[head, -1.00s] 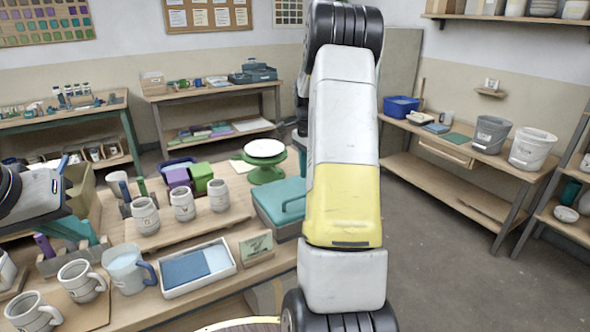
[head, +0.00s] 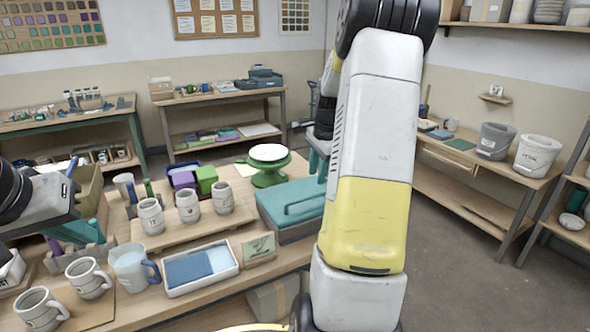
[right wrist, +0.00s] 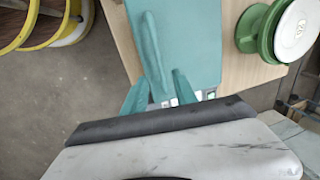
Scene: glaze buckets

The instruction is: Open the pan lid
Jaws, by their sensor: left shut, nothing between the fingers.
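The pan is a teal box with a flat teal lid (head: 285,199) and a raised bar handle (head: 306,207), at the right end of the front workbench. The lid lies closed on it. My right arm hides its right side in the head view. In the right wrist view the lid (right wrist: 200,45) and its handle (right wrist: 150,50) lie ahead of my right gripper (right wrist: 160,92). Its teal fingers are apart and empty, with the handle's near end between them in the picture; contact cannot be told. My left gripper (head: 92,233) is shut and empty at the left, over the bench.
A green turntable (head: 269,172) with a white top stands behind the pan. Several mugs (head: 188,206), a white tray (head: 200,267) with blue pieces and a small sign card (head: 258,249) stand to its left. Grey and white buckets (head: 537,156) stand on the right bench.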

